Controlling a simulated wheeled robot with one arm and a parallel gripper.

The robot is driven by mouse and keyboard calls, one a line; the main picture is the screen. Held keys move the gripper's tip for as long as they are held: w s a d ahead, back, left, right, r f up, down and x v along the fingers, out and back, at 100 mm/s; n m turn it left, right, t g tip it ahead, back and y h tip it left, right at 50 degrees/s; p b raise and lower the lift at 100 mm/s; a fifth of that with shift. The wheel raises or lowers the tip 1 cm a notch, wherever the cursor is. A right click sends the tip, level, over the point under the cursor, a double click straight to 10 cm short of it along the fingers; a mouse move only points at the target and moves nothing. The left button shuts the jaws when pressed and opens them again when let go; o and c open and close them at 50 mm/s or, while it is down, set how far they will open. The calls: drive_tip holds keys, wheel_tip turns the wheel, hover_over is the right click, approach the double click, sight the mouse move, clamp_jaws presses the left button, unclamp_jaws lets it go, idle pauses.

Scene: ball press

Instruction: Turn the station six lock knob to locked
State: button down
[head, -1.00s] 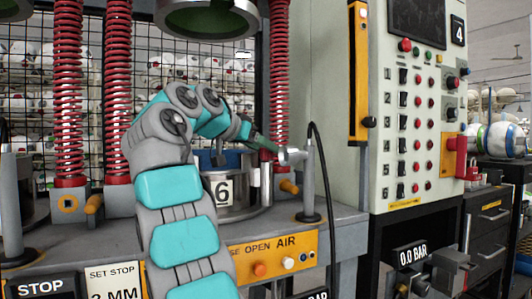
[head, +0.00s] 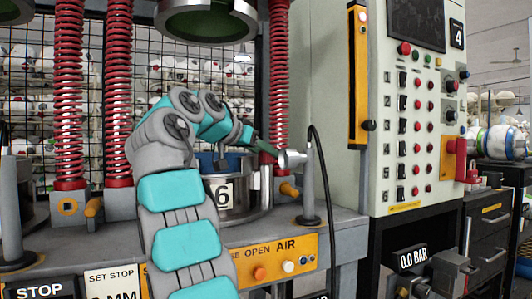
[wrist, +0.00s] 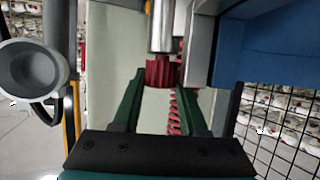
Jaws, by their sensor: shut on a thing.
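A dark red ridged knob (wrist: 162,73), which I take to be the lock knob, sits at the end of a silver shaft (wrist: 162,25) in the wrist view. My gripper (wrist: 161,84) has its two green fingers on either side of the knob, shut on it at the tips. In the head view my gripper (head: 268,149) is at the right side of the station six pot (head: 238,210), which carries a white 6 plate (head: 223,195). The knob is not clearly visible there. Its locked or unlocked marking cannot be read.
A silver cup-like piece (head: 292,159) is right of my fingers, near an upright grey post (head: 309,185) and a black cable (head: 327,190). Red springs (head: 117,90) stand behind. A control cabinet (head: 420,110) with switches stands to the right.

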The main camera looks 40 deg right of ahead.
drive_tip(key=shift+r, duration=0.1)
drive_tip(key=shift+r+m+g+p, duration=0.15)
drive_tip(key=shift+m+g+p, duration=0.35)
drive_tip(key=shift+p, duration=0.45)
drive_tip(key=shift+f+g+p, duration=0.2)
drive_tip(key=shift+g+p, duration=0.2)
drive_tip(key=shift+g, duration=0.1)
drive_tip(key=shift+m, duration=0.3)
drive_tip(key=c, duration=0.7)
unclamp_jaws()
